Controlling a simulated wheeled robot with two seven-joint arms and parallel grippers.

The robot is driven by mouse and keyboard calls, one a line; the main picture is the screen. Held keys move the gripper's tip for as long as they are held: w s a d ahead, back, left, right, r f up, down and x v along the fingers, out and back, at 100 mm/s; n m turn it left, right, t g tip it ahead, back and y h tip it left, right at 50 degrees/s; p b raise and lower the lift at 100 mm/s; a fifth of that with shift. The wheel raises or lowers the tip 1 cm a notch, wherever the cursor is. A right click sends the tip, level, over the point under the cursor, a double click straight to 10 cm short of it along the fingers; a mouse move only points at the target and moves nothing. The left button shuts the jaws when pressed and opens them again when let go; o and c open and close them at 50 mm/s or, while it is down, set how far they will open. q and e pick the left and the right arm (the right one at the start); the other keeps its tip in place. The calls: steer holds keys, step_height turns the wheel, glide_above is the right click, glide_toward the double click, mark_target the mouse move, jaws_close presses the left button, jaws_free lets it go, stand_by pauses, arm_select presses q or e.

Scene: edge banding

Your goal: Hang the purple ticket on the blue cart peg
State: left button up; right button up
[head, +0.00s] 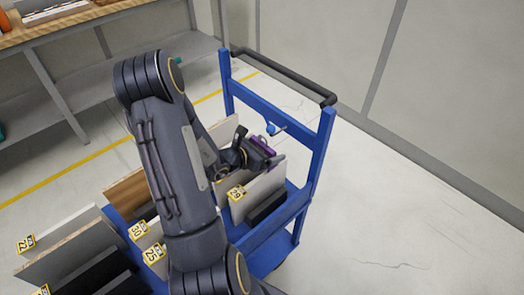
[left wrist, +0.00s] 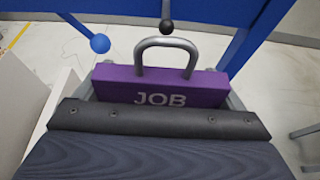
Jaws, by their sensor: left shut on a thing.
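The purple ticket (left wrist: 115,88) reads "JOB" and has a grey metal loop on top. My left gripper (left wrist: 160,118) is shut on its lower part. In the head view the purple ticket (head: 265,144) shows at my left gripper (head: 264,154), close to the blue cart's (head: 313,160) handle end. A blue ball-tipped peg (left wrist: 100,43) stands left of the loop in the wrist view; its ball (head: 270,128) also shows in the head view. A dark ball-tipped peg (left wrist: 166,26) appears just at the top of the loop; I cannot tell whether it passes through. My right gripper is not in view.
Boards with yellow number tags (head: 237,193) stand in the cart below my gripper. A dark handle bar (head: 280,76) spans the cart's end. A workbench (head: 60,30) is at the upper left. Floor to the right is clear.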

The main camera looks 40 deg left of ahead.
arm_select(q)
steer(key=r+b+x, duration=0.1)
steer(key=x, duration=0.6)
steer(key=shift+w+r, duration=0.15)
steer(key=shift+w, duration=0.2)
stand_by(0.4)
stand_by(0.5)
steer(key=o, duration=0.7)
steer(key=shift+v, duration=3.95)
steer(key=shift+d, duration=0.1)
